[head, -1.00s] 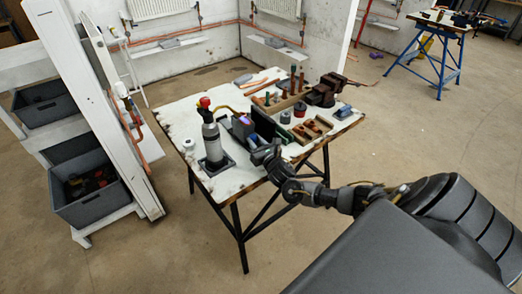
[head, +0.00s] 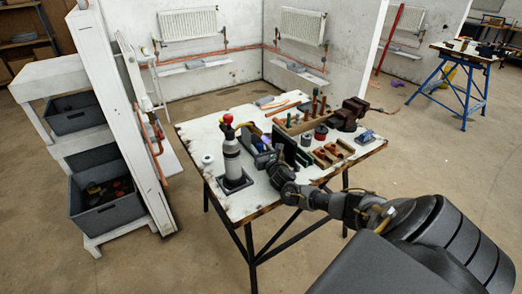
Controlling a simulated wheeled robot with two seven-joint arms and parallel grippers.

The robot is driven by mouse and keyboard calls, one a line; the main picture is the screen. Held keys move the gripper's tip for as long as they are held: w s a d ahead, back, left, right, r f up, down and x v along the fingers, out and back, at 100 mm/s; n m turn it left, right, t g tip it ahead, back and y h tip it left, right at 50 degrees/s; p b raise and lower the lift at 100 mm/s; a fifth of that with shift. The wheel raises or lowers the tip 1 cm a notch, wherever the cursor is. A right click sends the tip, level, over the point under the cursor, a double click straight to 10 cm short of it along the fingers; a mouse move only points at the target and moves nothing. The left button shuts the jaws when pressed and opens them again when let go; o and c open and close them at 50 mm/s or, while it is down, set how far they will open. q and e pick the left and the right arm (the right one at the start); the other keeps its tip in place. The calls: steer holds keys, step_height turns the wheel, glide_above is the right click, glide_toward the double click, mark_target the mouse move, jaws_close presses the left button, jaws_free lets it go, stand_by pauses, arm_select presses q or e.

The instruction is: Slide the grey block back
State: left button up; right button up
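A smaller flat grey piece (head: 264,101) lies at the table's back edge. I cannot tell for sure which of them is the grey block. My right gripper (head: 277,164) is low over the table's front part, close to the grey box and the dark panel. Its fingertips are small and dark, so their opening and any contact are unclear. My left gripper is out of view.
A wooden rack with upright tools (head: 303,120), a brown vise (head: 349,113) and wooden blocks (head: 332,152) crowd the right half. A white roll (head: 208,159) sits at the left edge.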

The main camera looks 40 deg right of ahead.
steer(key=shift+s, duration=0.15)
steer(key=shift+s, duration=0.2)
steer(key=v, duration=1)
steer(key=shift+s+a, duration=0.1)
steer(key=shift+a, duration=0.05)
steer(key=shift+a+f, duration=0.1)
steer(key=shift+a, duration=0.05)
